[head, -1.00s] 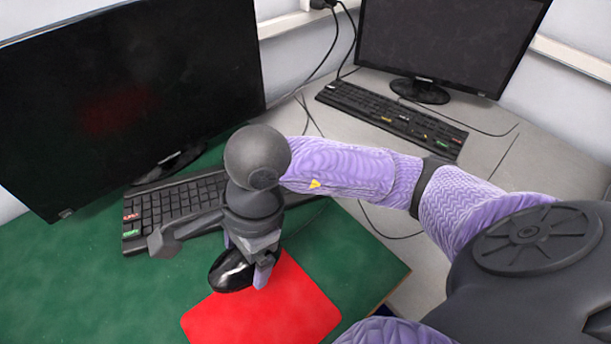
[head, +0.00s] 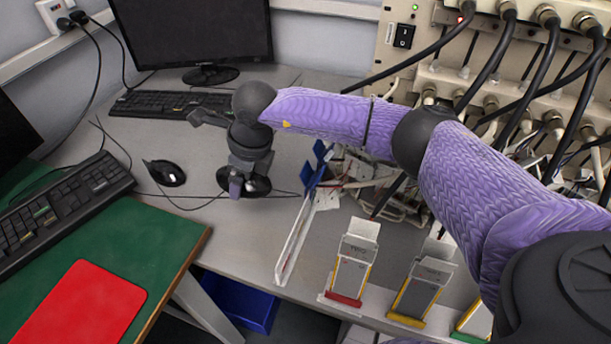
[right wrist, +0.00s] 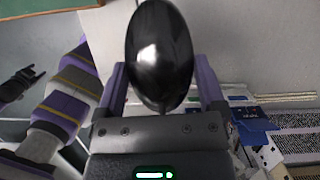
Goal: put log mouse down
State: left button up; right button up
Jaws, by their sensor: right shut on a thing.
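The log mouse, a glossy black computer mouse (head: 258,185), is in my right gripper (head: 247,188), over the grey bench in the middle of the head view. In the right wrist view the mouse (right wrist: 160,55) fills the space between the two purple fingers, which are shut on it. Whether its underside touches the bench cannot be told. A second black mouse (head: 165,173) lies on the grey bench to the left of the gripper. The red mat (head: 80,305) lies on the green desk, bare.
A black keyboard (head: 65,210) lies on the green desk, another (head: 165,104) by the monitor (head: 190,35). Right of the gripper are a blue-ended rack (head: 315,170), cables and pouch cells in holders (head: 352,262). Grey bench (head: 215,225) is free in front.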

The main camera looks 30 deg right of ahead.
aim_at(259, 176)
pick_arm(q)
notch_tip(259, 176, down, 4)
jog(key=b, duration=0.4)
pick_arm(e)
jog(key=f, duration=1)
jog(key=shift+w+d+f, duration=0.1)
jog(key=shift+d+f, duration=0.1)
jog(key=shift+r, duration=0.15)
jog(key=o, duration=1)
jog(key=p+v, duration=0.5)
jog(key=v, duration=0.6)
jog(key=shift+a+r, duration=0.1)
jog(key=shift+r, duration=0.45)
pick_arm(q)
jog(key=shift+w+d+r, duration=0.1)
jog(key=shift+w+r, duration=0.15)
jog(key=shift+r, duration=0.6)
jog(key=shift+w+d+r, duration=0.15)
jog(key=shift+w+r, duration=0.15)
jog(key=shift+r, duration=0.55)
jog(key=shift+w+d+r, duration=0.1)
jog(key=shift+w+r, duration=0.15)
jog(key=shift+r, duration=0.6)
